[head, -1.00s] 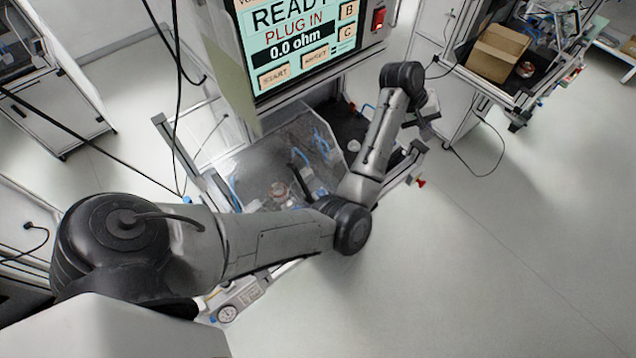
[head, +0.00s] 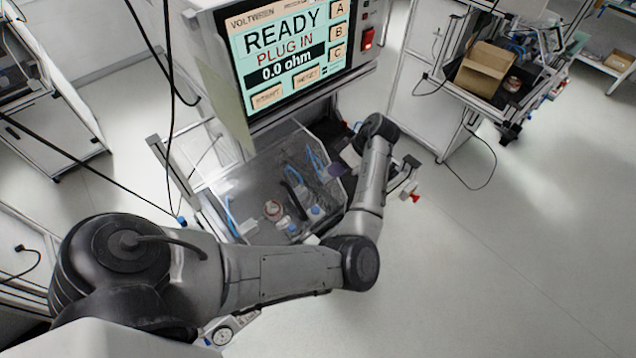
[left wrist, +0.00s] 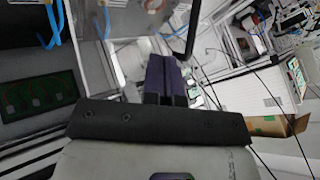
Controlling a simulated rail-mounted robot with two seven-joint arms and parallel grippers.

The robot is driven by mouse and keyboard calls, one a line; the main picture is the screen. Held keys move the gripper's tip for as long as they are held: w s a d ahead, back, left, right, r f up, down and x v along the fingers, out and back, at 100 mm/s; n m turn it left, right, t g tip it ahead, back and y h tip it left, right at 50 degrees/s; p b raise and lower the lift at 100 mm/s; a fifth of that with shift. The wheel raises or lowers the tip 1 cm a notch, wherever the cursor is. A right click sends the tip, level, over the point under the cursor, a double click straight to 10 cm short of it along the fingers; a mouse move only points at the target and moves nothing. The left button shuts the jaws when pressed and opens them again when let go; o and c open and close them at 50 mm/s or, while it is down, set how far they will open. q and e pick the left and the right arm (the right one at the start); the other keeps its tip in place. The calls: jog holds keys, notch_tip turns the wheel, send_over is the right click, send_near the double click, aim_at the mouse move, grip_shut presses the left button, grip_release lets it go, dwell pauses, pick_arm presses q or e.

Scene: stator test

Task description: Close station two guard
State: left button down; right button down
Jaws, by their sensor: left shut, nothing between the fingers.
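The clear guard panel (head: 245,180) stands over the bench station below the tester screen, seen at a slant in the head view. I cannot tell how far open it is. A copper-coloured round part (head: 273,209) and blue cables show through or beside it. My left gripper (head: 336,169) is at the right side of the panel, its dark purple fingers shut and empty. In the left wrist view the shut fingers (left wrist: 166,75) point toward a clear sheet (left wrist: 135,18) and a dark bent rod (left wrist: 192,30). Contact is not clear. My right gripper is not in view.
The tester screen (head: 290,50) reads READY, PLUG IN, 0.0 ohm, and hangs above the station. A red switch (head: 368,38) is beside it. A cart with an open cardboard box (head: 484,70) stands at upper right. The floor at right is clear.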

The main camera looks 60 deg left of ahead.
pick_arm(q)
jog(key=p, duration=0.2)
send_near(307, 207)
jog(key=s+a, duration=0.1)
jog(key=s+a+f, duration=0.1)
jog(key=a, duration=0.1)
jog(key=s+p, duration=0.1)
jog(key=s+d+p, duration=0.1)
jog(key=shift+s, duration=0.4)
jog(key=shift+s+d+p, duration=0.15)
jog(key=shift+s+p, duration=0.15)
jog(key=shift+s, duration=0.35)
